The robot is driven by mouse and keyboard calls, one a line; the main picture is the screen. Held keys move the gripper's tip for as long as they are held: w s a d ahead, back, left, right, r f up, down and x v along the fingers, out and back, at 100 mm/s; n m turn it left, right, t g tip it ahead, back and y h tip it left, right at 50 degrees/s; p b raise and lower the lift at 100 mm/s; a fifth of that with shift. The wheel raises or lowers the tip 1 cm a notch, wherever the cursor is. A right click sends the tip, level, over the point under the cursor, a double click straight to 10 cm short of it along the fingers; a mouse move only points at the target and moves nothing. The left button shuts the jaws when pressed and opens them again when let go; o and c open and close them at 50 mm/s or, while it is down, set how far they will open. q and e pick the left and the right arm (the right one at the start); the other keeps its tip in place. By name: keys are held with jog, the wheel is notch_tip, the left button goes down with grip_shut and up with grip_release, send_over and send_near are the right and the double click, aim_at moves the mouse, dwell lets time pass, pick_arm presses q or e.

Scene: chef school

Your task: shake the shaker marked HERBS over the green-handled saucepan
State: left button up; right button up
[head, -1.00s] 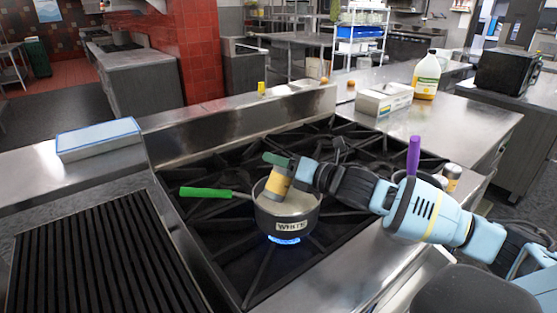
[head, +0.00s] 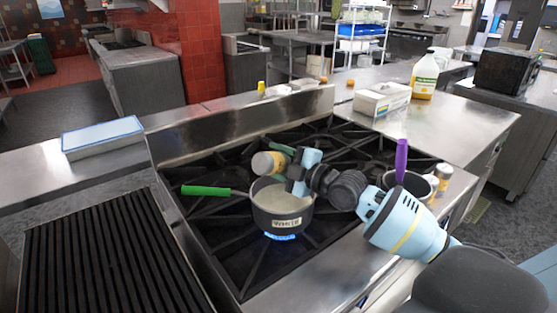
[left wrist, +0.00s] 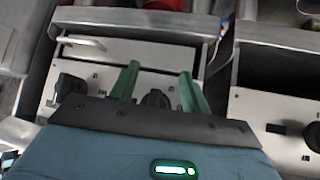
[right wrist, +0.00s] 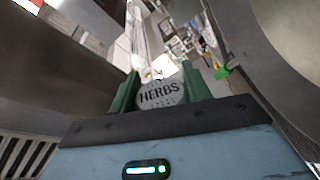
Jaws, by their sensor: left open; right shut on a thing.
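The green-handled saucepan (head: 283,219) sits on a lit burner, with its green handle (head: 206,191) pointing left and a label reading WHITE on its side. My right gripper (head: 283,158) is shut on the HERBS shaker (head: 264,164) above the pan's back rim. The shaker is tipped on its side with its end toward the left. In the right wrist view its grey lid marked HERBS (right wrist: 160,94) shows between the green fingers. My left gripper (left wrist: 158,85) is open and empty in the left wrist view, before the stove's front panel and knobs; it is not in the head view.
A second pot with a purple handle (head: 401,160) stands on the right of the stove, and another shaker (head: 443,173) stands beside it. A griddle grate (head: 95,255) lies at the left. A white box (head: 381,99) and a yellow-labelled jug (head: 424,76) stand on the back right counter.

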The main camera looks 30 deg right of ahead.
jog(key=shift+m, duration=0.6)
